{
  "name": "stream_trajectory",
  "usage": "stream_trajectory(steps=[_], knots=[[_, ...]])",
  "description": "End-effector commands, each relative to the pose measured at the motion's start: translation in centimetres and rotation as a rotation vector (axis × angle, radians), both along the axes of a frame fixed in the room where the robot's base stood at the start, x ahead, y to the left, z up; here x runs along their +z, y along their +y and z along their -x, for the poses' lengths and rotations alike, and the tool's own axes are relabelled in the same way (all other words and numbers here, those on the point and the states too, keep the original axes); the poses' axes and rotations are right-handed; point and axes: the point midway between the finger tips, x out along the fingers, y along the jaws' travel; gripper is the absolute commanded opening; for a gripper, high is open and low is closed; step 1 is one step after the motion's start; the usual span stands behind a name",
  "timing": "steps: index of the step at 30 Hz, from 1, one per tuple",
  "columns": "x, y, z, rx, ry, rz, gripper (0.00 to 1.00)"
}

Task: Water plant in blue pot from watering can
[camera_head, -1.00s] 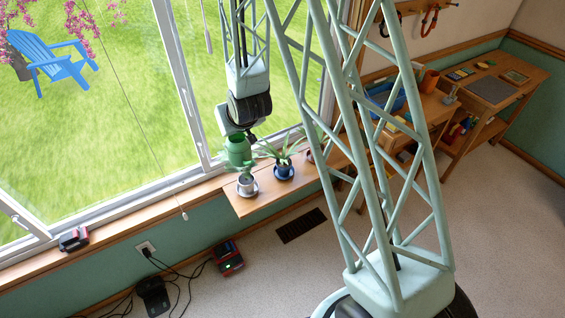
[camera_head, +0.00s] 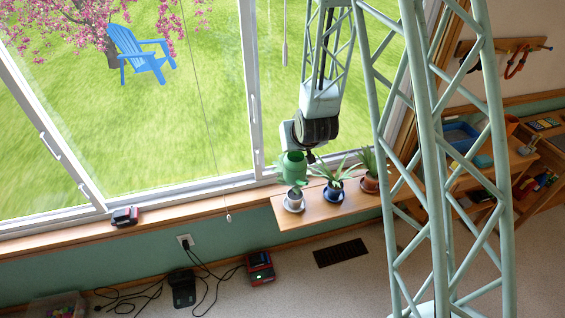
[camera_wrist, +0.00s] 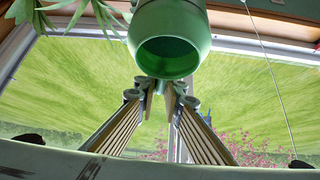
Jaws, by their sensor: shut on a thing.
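My gripper (camera_wrist: 161,92) is shut on the green watering can (camera_wrist: 168,35), whose round dark mouth faces the wrist camera. In the head view the can (camera_head: 292,165) hangs at the window, above and behind the plant in the white pot (camera_head: 294,202). I cannot tell from these views how far it is tilted. The blue pot (camera_head: 334,194) with its spiky plant (camera_head: 330,172) stands on the wooden shelf (camera_head: 313,214), to the right of the white pot. The can is left of the blue pot and higher. Leaves (camera_wrist: 85,10) show at upper left in the wrist view.
A terracotta pot (camera_head: 370,184) with a plant stands right of the blue pot. The window frame (camera_head: 251,90) is close behind the can.

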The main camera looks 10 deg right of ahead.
Motion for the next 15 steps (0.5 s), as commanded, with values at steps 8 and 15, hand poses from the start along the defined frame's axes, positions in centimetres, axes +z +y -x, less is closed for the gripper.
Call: stream_trajectory(steps=[8,15], knots=[[-3.1,0.0,0.0,0.000,-0.001,0.000,0.00],[-4.8,0.0,0.0,0.000,-0.001,0.000,0.00]])
